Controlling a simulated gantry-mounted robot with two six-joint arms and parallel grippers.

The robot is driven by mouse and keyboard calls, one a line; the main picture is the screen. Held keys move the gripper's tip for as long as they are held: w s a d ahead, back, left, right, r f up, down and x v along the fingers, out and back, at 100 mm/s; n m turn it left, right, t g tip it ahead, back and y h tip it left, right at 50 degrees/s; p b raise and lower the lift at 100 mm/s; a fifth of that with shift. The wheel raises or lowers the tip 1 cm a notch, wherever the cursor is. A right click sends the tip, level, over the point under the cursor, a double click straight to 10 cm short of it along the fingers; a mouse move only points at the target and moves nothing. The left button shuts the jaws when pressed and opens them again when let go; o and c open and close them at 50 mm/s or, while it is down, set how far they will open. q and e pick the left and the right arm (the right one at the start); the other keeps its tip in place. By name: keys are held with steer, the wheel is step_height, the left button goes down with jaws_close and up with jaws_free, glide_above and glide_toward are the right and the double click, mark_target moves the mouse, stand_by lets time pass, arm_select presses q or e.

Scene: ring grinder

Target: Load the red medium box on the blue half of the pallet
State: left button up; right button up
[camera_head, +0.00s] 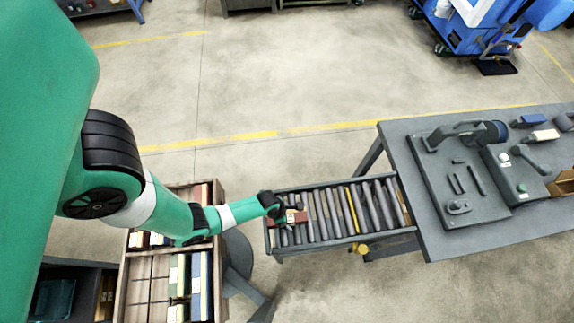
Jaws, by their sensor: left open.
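A small red box (297,217) with a pale label lies at the left end of the grey roller conveyor (345,243). My left gripper (289,212) is open at this box, with its dark fingers over and around it; I cannot tell whether they touch it. The wooden pallet (122,285) stands at the lower left, partly hidden by my left arm. Blue boxes (201,287) and green boxes (178,272) lie in its right part, and another red box (204,192) is near its far right corner. My right gripper is not in view.
The conveyor joins a grey workbench (440,232) with a fixture plate and tools at the right. A dark round stand (238,252) is between pallet and conveyor. A blue machine (460,30) stands at the upper right. The floor beyond the conveyor is clear.

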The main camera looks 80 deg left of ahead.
arm_select(q)
jaws_close()
stand_by(0.3)
step_height(320, 180, up, 10)
steer(key=p, duration=0.8)
steer(key=shift+r, duration=0.1)
